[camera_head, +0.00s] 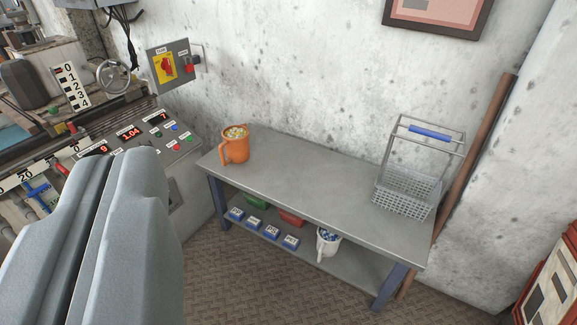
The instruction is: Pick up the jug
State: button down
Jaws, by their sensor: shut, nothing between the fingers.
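An orange jug (236,147) with a handle on its left side stands upright on the left end of the grey bench top. It holds small pale and yellowish pieces. A white jug (328,243) with blue pieces in it stands on the bench's lower shelf, right of the middle. My gripper (125,170) fills the lower left of the view, its two grey fingers together with nothing between them. It is nearer the camera than the bench and apart from both jugs. It hides part of the control panel and floor.
The grey bench (300,178) has clear room in its middle. A wire basket (410,180) with a blue handle stands at its right end. Small labelled boxes (270,232) and green and red bins sit below. A control panel (150,135) is left; a brown pole (478,160) leans right.

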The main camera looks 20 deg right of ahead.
aim_at(236, 143)
jog(key=k+z, duration=0.15)
jog(key=k, duration=0.15)
jog(key=u, duration=1.25)
jog(key=z, duration=1.4)
jog(key=i+j+z, duration=0.1)
jog(key=z, duration=0.35)
jog(key=i+j+z, duration=0.25)
jog(key=z, duration=0.2)
jog(key=i+j, duration=0.15)
jog(key=j, duration=0.15)
jog(key=i+j+z, duration=0.15)
jog(key=i+j, duration=0.15)
jog(key=j, duration=0.3)
jog(key=i+j+z, duration=0.1)
jog(key=j, duration=0.25)
jog(key=i+j, duration=0.2)
jog(key=j+z, duration=0.05)
jog(key=j, duration=0.05)
